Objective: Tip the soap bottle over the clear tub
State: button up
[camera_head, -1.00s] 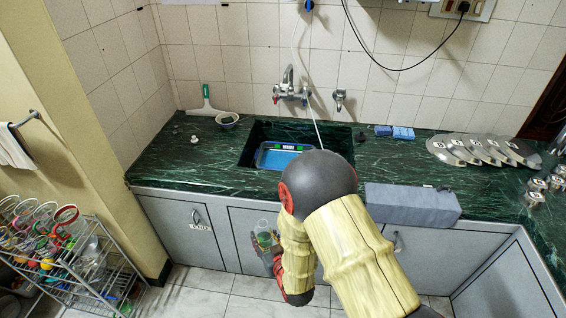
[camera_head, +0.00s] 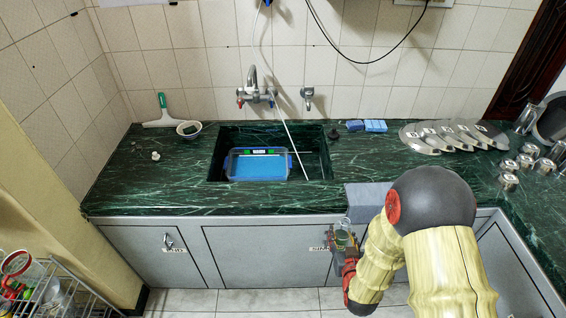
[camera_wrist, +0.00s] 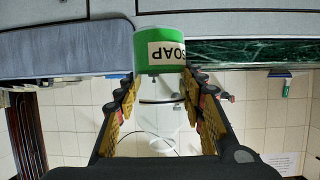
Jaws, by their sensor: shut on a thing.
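My gripper (camera_head: 347,262) is in front of the grey cabinets, below the counter edge, right of the sink. It is shut on the soap bottle (camera_head: 342,238), which looks upright, with a clear upper part and green lower part. In the wrist view, which is upside down, the bottle's green part (camera_wrist: 150,36) and its SOAP label show between the fingers of the gripper (camera_wrist: 161,88). The clear tub (camera_head: 231,166) sits in the sink, behind and left of the bottle. It has a blue rim and blue contents. The bottle is well apart from it.
The green marble counter (camera_head: 150,195) has a front edge between my gripper and the sink. The tap (camera_head: 254,88) and a thin pale hose (camera_head: 291,140) rise over the sink. Metal plates (camera_head: 445,136) lie to the right.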

aim_at(256, 164)
jog(key=j+z, duration=0.3)
jog(key=z, duration=0.15)
jog(key=j+z, duration=0.3)
jog(key=z, duration=0.15)
jog(key=j, duration=0.7)
jog(key=k+j, duration=0.1)
jog(key=j, duration=0.65)
